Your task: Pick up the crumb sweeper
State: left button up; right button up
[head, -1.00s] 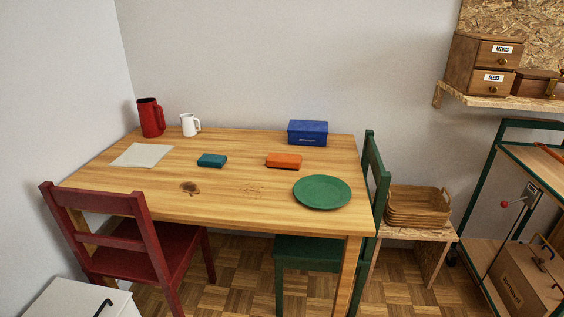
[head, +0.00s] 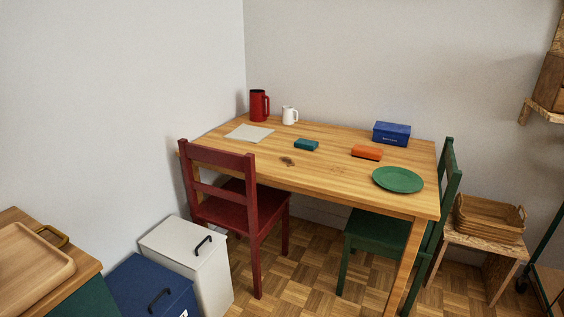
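No thing is plainly recognisable as the crumb sweeper. Two small block-like things lie on the wooden table (head: 320,176): an orange one (head: 367,152) with a dark underside, right of the middle, and a teal one (head: 306,144) to its left. I cannot tell from here which of them, if either, is the sweeper. Faint crumbs (head: 338,170) lie in front of the orange block, and a dark patch (head: 287,161) lies in front of the teal one. Neither of my grippers is in view.
The table also holds a green plate (head: 398,180), blue box (head: 391,133), red jug (head: 259,105), white mug (head: 290,115) and pale sheet (head: 250,133). A red chair (head: 222,170) blocks the front left; a green chair (head: 449,195) stands right. Bins (head: 190,255) stand lower left.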

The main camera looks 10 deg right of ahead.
aim_at(364, 153)
jog(key=u, duration=3.9)
jog(key=i, duration=0.1)
jog(key=z, duration=3.95)
jog(key=i, duration=1.4)
jog(key=z, duration=1.45)
